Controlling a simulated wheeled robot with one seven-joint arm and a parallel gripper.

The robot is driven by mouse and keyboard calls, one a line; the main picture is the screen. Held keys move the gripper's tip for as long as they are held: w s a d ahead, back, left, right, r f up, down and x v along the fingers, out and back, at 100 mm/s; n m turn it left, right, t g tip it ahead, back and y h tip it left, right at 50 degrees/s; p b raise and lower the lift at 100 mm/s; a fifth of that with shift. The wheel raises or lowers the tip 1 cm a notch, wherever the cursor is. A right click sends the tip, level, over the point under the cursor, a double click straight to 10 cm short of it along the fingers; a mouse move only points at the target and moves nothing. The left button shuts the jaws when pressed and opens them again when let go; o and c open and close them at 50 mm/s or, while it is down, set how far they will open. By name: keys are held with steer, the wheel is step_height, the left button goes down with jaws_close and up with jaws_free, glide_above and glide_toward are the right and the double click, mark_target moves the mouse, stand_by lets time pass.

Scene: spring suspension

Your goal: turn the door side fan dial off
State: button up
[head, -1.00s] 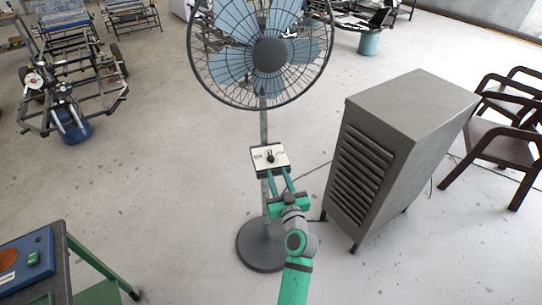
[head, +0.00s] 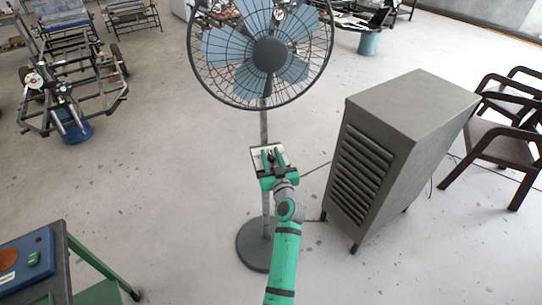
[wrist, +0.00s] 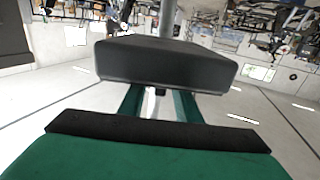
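The pedestal fan (head: 270,54) stands in the middle of the head view. Its control box (head: 257,151), with a pale face, sits on the pole below the fan head. My gripper (head: 272,150) is over the front of this box, with its two green fingers apart, one on each side of the dial area. The dial is mostly hidden by my fingers, so I cannot tell its setting or whether a finger touches it. In the wrist view the dark box (wrist: 165,65) hides the fingertips; the green fingers (wrist: 158,103) show a gap between them.
A grey louvred cabinet (head: 400,130) stands close to the right of the fan. The round fan base (head: 252,245) is on the floor. Brown chairs (head: 505,150) are at the right, a wheeled frame (head: 75,90) at the left. The floor between frame and fan is clear.

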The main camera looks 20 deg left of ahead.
jaws_close()
steer(key=shift+d+n+g+y, duration=0.1)
steer(key=shift+n+g+y, duration=0.2)
steer(key=shift+n+y, duration=0.15)
steer(key=shift+w+y, duration=0.1)
steer(key=shift+y, duration=0.15)
steer(key=n+g+y, duration=0.4)
steer(key=g, duration=0.1)
steer(key=shift+r, duration=0.1)
steer(key=n+g+y, duration=0.1)
steer(key=n+g, duration=0.1)
steer(key=g, duration=0.1)
steer(key=n+g+y, duration=0.1)
steer(key=n+g, duration=0.2)
steer(key=shift+g+y, duration=0.4)
steer(key=shift+s+f+n+g, duration=0.1)
steer(key=shift+n+g, duration=0.45)
steer(key=shift+g, duration=0.3)
steer(key=shift+s+f+n+g, duration=0.1)
steer(key=shift+n+g, duration=0.4)
steer(key=shift+g, duration=0.35)
